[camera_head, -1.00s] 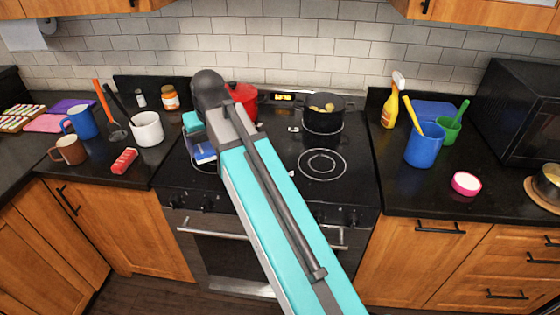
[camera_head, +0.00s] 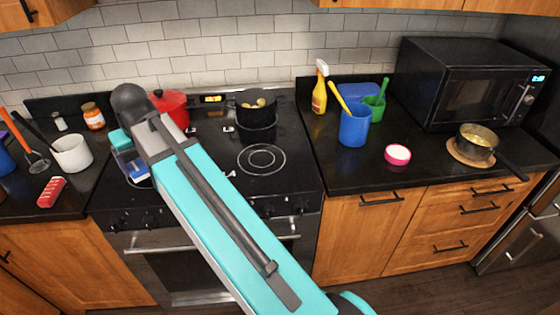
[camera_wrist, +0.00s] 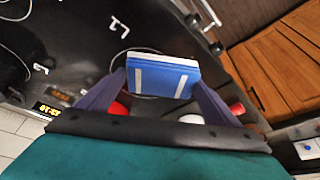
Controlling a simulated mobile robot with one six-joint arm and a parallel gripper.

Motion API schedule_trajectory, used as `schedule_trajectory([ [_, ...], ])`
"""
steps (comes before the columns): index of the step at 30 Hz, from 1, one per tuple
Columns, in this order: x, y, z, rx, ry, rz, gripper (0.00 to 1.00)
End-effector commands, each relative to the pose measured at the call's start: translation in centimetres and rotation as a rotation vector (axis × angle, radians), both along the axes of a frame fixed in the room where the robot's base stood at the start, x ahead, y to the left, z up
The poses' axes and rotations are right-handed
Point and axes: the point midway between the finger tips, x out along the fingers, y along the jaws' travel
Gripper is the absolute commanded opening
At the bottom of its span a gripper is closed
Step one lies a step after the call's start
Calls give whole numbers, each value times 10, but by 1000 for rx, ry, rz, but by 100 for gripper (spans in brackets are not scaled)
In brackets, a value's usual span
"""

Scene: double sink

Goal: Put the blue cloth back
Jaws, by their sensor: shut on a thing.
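My gripper (camera_wrist: 162,82) is shut on the blue cloth (camera_wrist: 163,76), a folded blue block with white stripes, held between the two fingers in the wrist view. In the head view my arm reaches over the left part of the stove. The blue cloth (camera_head: 138,170) shows only partly there, low beside my wrist and above the stove top. The fingertips are mostly hidden behind my arm in that view.
The black stove (camera_head: 290,185) carries a red pot (camera_head: 170,105) and a black pot (camera_head: 250,108).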

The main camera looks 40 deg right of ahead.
Motion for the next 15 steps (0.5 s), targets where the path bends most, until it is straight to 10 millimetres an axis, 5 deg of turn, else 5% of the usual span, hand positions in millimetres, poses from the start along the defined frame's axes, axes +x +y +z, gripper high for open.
schedule_trajectory([
  [15,-47,-12,-58,0,2,2,64],
])
